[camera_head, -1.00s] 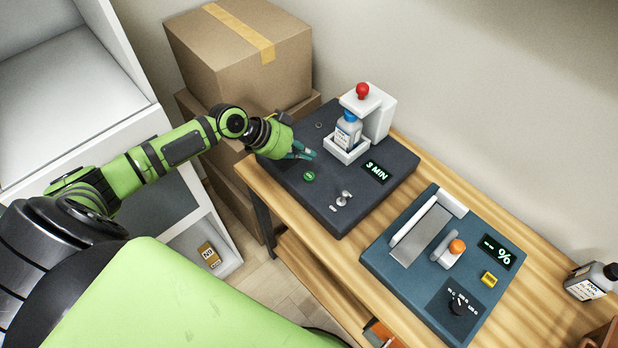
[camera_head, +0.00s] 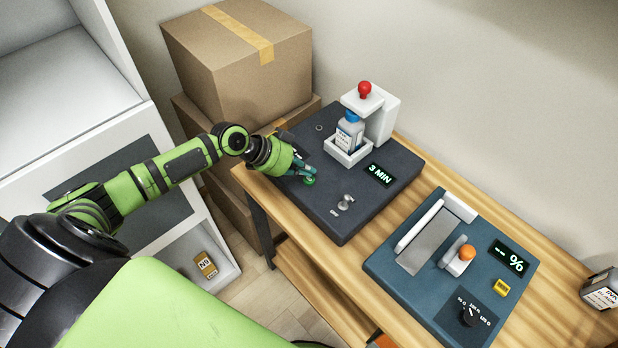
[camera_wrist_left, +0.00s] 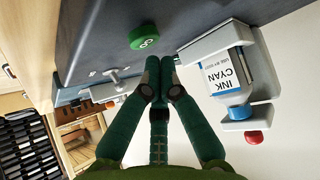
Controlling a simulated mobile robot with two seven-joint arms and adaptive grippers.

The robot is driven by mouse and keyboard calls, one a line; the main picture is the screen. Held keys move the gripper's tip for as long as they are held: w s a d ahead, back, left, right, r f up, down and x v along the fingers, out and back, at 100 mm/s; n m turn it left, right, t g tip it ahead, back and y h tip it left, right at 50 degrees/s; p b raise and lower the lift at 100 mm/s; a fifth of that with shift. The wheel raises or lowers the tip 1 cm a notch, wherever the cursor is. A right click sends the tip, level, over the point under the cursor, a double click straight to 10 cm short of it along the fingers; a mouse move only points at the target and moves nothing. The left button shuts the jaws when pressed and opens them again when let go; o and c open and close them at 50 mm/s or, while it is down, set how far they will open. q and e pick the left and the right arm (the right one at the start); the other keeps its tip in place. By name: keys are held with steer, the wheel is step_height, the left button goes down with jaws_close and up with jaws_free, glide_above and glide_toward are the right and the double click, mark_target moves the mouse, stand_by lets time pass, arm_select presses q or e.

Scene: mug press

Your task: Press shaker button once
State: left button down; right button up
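The shaker (camera_head: 345,205) is a dark grey slab on the table, with a white holder and a display reading "3 MIN" (camera_head: 380,173). Its round green button (camera_head: 309,181) lies near the left edge and also shows in the left wrist view (camera_wrist_left: 143,38). A blue-capped ink bottle (camera_head: 348,133) stands upright in the holder; the left wrist view shows its "INK CYAN" label (camera_wrist_left: 225,76). My left gripper (camera_head: 313,171) is right beside the green button, its fingertips together and empty in the left wrist view (camera_wrist_left: 160,64). Contact with the button cannot be told. My right gripper is out of view.
A red knob (camera_head: 364,89) tops the white holder. A small metal knob (camera_head: 346,201) sits nearer the front. A blue device (camera_head: 400,290) with an orange knob stands to the right. Cardboard boxes (camera_head: 245,75) are behind my left arm.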

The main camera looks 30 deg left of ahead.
mark_target(305, 178)
arm_select(q)
steer(key=shift+f, duration=0.15)
stand_by(0.8)
steer(key=shift+f+b, duration=0.3)
steer(key=shift+b, duration=0.15)
steer(key=shift+f+b, duration=0.45)
stand_by(0.4)
steer(key=shift+r, duration=0.1)
stand_by(0.3)
steer(key=shift+r+p, duration=0.7)
steer(key=shift+r, duration=0.1)
step_height(305, 178, up, 5)
steer(key=p, duration=0.4)
